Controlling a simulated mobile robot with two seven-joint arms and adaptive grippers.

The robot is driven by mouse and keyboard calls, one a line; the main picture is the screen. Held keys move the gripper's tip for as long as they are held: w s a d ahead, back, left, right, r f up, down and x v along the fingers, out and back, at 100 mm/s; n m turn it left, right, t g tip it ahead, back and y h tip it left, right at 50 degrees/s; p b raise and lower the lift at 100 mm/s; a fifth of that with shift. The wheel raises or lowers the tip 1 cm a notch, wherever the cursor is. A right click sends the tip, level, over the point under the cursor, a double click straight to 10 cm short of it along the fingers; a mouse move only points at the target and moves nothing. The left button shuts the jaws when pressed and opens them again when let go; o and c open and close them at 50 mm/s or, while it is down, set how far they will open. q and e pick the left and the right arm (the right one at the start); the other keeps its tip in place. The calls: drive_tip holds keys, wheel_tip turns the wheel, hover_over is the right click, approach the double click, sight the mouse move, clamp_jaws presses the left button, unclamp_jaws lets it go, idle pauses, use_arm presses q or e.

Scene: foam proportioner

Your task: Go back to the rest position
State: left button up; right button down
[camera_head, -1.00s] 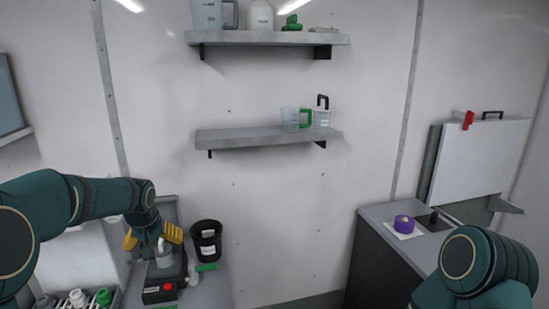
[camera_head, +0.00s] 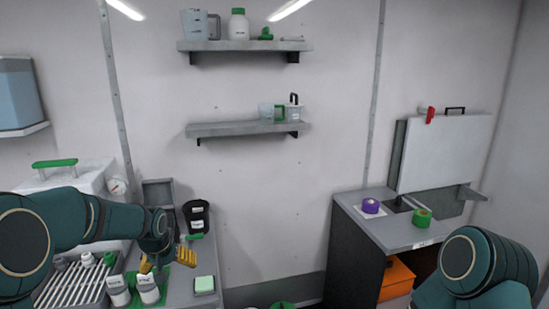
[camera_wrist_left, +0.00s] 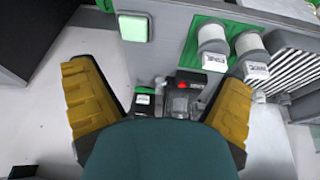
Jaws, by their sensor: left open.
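My left gripper (camera_head: 166,262) is at the lower left of the head view, above the left bench, with its yellow fingers spread. In the left wrist view its fingers (camera_wrist_left: 163,72) stand wide apart with nothing between them. A black device with a red button and a clear container on it (camera_wrist_left: 183,97) lies beyond, apart from the fingers. My right arm (camera_head: 480,268) is folded at the lower right of the head view; its gripper is out of frame.
Two white bottles (camera_head: 148,289) stand on a green mat, near a pale green-topped block (camera_head: 204,285). A black bucket (camera_head: 196,215) stands behind. The right cabinet (camera_head: 357,236) holds purple and green tape rolls. Open floor shows between bench and cabinet.

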use_arm(q)
drive_tip(key=s+d+f+h, duration=0.15)
drive_tip(key=d+f, duration=0.25)
drive_tip(key=f, duration=0.6)
drive_tip(key=s+d+f, duration=0.4)
drive_tip(key=s+f, duration=0.1)
drive_tip(key=s, duration=0.3)
drive_tip(key=s+d+f+g+h, duration=0.1)
drive_tip(key=s+d+f, duration=0.3)
drive_tip(key=s, duration=0.4)
drive_tip(key=s+d+f+g+h, duration=0.1)
drive_tip(key=s+d+f, duration=0.4)
drive_tip(key=s, duration=0.3)
drive_tip(key=shift+s+f, duration=0.25)
drive_tip(key=shift+f, duration=0.5)
drive_tip(key=shift+h, duration=0.25)
